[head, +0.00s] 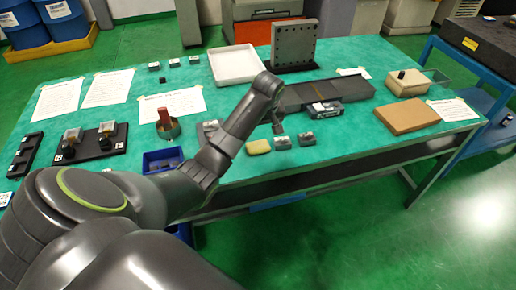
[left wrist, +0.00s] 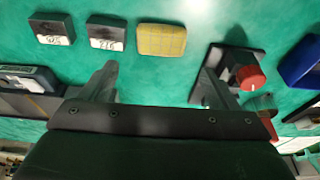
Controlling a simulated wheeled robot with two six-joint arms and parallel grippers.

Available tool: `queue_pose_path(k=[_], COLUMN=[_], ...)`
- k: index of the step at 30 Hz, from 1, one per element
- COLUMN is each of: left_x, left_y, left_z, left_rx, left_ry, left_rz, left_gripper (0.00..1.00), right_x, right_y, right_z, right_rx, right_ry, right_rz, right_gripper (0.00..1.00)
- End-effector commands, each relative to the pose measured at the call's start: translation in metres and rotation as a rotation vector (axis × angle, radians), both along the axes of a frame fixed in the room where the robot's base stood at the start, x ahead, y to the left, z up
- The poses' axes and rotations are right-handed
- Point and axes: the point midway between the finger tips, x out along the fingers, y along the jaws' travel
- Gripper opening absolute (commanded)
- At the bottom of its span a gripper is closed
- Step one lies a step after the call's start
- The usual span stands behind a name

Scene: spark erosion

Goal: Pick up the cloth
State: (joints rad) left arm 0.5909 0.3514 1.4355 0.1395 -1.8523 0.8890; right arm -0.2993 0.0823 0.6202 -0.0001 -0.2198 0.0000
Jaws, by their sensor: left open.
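A small folded yellow cloth (head: 258,146) lies flat near the front edge of the green table. It also shows in the left wrist view (left wrist: 162,40), with a faint grid pattern on its face. My left gripper (head: 277,126) hangs over the table just behind the cloth. In the left wrist view my left gripper (left wrist: 156,82) is open and empty, its two fingers wide apart, with the cloth beyond the tips and between their lines. My right gripper is in neither view.
Two grey labelled blocks (left wrist: 82,32) lie beside the cloth. A device with a red knob (left wrist: 250,77) stands on its other side, close to one finger. A blue bin (head: 163,160) and a dark bar (head: 310,95) are nearby. A white tray (head: 236,64) stands farther back.

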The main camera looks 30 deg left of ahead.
Motion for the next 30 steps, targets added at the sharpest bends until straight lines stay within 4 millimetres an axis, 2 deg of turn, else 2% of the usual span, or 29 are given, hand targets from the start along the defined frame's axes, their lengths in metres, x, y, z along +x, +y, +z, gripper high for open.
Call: queue_pose_path(k=[3, 6, 14, 24, 30], left_x=[0.003, 0.006, 0.009, 0.016, 0.018], left_y=[0.005, 0.008, 0.011, 0.022, 0.024], left_z=[-0.024, -0.038, -0.052, -0.088, -0.099], left_rx=[0.000, 0.000, -0.001, 0.000, 0.001], left_ry=[0.005, 0.004, 0.002, 0.003, 0.001], left_rz=[0.000, 0.000, -0.002, 0.000, -0.002], left_gripper=[0.83, 0.83, 0.83, 0.83, 0.83], right_x=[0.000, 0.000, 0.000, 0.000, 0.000], right_y=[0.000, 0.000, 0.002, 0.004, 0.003], right_z=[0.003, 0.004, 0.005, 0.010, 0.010], right_rx=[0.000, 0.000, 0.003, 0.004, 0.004], right_ry=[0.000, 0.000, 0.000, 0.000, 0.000], right_rz=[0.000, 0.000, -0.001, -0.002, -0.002], right_gripper=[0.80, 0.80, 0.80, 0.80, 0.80])
